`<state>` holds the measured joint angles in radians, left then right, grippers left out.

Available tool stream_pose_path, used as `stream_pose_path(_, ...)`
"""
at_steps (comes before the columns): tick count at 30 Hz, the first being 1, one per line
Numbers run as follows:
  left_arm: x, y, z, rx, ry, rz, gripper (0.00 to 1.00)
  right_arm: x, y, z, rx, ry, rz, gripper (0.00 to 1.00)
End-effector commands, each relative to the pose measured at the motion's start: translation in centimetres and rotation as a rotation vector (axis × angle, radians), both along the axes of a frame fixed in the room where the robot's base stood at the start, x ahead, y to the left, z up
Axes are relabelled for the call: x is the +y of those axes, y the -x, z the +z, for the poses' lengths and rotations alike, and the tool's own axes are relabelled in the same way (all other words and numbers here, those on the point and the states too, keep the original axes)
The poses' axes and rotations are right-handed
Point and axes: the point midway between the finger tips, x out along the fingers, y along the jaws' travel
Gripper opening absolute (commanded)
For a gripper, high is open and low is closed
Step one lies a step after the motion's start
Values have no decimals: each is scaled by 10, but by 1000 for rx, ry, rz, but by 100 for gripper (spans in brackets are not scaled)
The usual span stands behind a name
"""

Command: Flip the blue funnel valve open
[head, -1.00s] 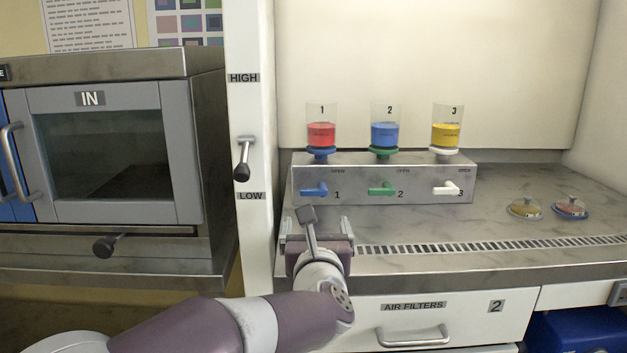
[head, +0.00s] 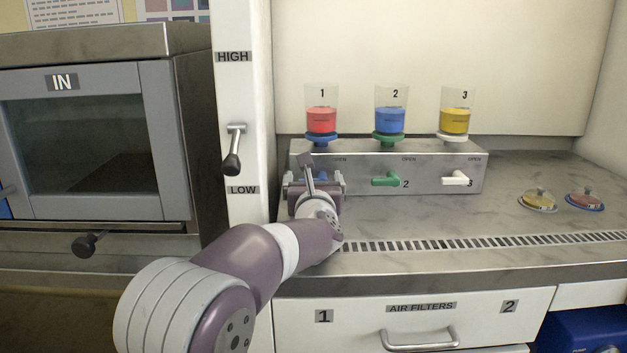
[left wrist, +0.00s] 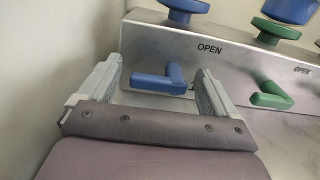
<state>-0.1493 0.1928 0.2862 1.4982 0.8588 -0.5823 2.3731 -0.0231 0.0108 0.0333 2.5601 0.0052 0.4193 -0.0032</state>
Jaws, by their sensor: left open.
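The blue valve handle (left wrist: 155,83) is on the front of the metal funnel stand (head: 428,158), under funnel 1 with its blue base (head: 321,138) and red contents. In the left wrist view the handle is L-shaped, its long bar pointing left, with the OPEN label up and to its right. My left gripper (left wrist: 157,76) is open. Its two fingers appear on either side of the handle in that view; I cannot tell whether they touch it. In the head view the left gripper (head: 313,182) covers most of the blue handle. My right gripper is not in view.
The green handle (head: 385,180) and white handle (head: 455,179) are to the right on the same stand. Two small lidded dishes (head: 538,201) (head: 585,200) stand on the right counter. A HIGH/LOW lever (head: 234,150) is on the post at left. The counter between stand and dishes is clear.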

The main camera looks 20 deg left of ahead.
Motion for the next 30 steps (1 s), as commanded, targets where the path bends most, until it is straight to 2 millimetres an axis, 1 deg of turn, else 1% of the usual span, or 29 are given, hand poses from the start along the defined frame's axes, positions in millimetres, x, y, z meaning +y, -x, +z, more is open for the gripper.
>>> stream_pose_path(4, 2, -8, 0, 0, 0, 0, 92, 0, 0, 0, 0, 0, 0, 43)
stream_pose_path(11, 3, -9, 0, 0, 0, 0, 92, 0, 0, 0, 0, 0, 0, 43)
stream_pose_path(12, 3, -9, 0, 0, 0, 0, 88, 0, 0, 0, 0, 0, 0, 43)
stream_pose_path(14, 3, -9, 0, 0, 0, 0, 69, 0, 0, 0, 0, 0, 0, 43)
stream_pose_path(15, 3, -9, 0, 0, 0, 0, 56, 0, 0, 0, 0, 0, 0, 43)
stream_pose_path(16, 3, -9, 0, 0, 0, 0, 46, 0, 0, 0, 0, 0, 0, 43)
stream_pose_path(17, 3, -9, 0, 0, 0, 0, 40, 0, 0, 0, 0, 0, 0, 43)
stream_pose_path(24, 2, -9, 0, 4, -12, 0, 40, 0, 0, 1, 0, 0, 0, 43)
stream_pose_path(30, 2, -9, 1, 25, -82, 0, 40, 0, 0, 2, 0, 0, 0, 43)
